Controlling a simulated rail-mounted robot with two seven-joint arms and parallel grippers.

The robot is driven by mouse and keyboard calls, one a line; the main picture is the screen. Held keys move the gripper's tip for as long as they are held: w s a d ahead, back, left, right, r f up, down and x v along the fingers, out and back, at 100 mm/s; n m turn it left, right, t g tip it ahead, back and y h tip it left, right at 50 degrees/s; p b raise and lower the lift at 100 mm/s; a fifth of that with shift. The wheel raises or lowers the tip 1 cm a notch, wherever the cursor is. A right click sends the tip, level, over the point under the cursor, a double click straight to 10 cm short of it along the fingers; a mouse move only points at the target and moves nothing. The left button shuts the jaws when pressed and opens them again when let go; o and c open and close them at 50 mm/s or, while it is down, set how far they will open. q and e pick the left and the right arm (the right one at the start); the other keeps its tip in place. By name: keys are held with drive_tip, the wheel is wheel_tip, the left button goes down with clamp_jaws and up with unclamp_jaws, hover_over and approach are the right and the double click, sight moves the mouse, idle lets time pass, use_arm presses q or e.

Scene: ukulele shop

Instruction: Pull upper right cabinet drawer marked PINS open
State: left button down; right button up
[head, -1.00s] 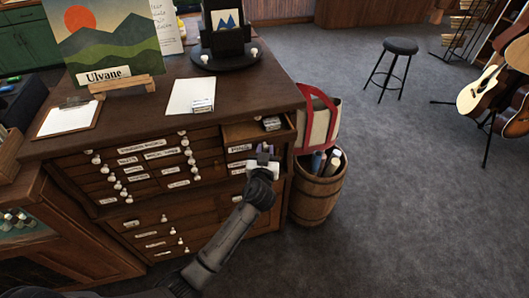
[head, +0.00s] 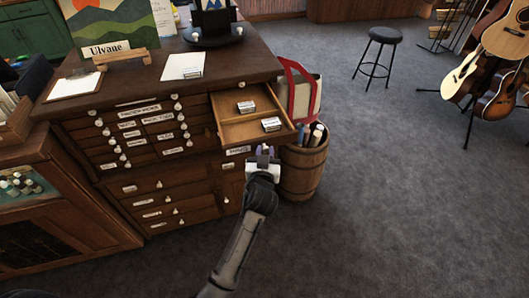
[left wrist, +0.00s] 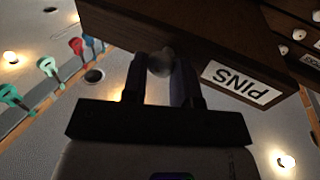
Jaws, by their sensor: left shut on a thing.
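The upper right drawer (head: 238,131) of the dark wooden cabinet (head: 75,118) stands well out in the head view. Its light wooden inside shows, with two small labelled boxes (head: 246,106) (head: 271,124) in it. In the left wrist view, the drawer front (left wrist: 150,22) bears a white label reading PINS (left wrist: 240,83), upside down, beside a round knob (left wrist: 161,63). My left gripper (head: 264,157) is at the drawer's front, and its fingers (left wrist: 162,78) are shut on the knob. The fingers partly hide the knob. My right gripper is not in view.
A wooden barrel (head: 303,172) with rolled items and a red-handled bag (head: 301,95) stand right beside the drawer. Papers and a picture (head: 105,25) sit on the cabinet top. A stool (head: 380,45) and guitars (head: 465,75) stand farther right. The grey carpet between is clear.

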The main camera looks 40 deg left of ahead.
use_arm(q)
drive_tip(key=shift+s+d, duration=0.2)
drive_tip(key=shift+d, duration=0.1)
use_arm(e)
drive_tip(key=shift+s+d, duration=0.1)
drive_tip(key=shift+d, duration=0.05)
use_arm(q)
drive_tip(key=c, duration=0.9)
unclamp_jaws()
drive_tip(key=shift+w, duration=0.1)
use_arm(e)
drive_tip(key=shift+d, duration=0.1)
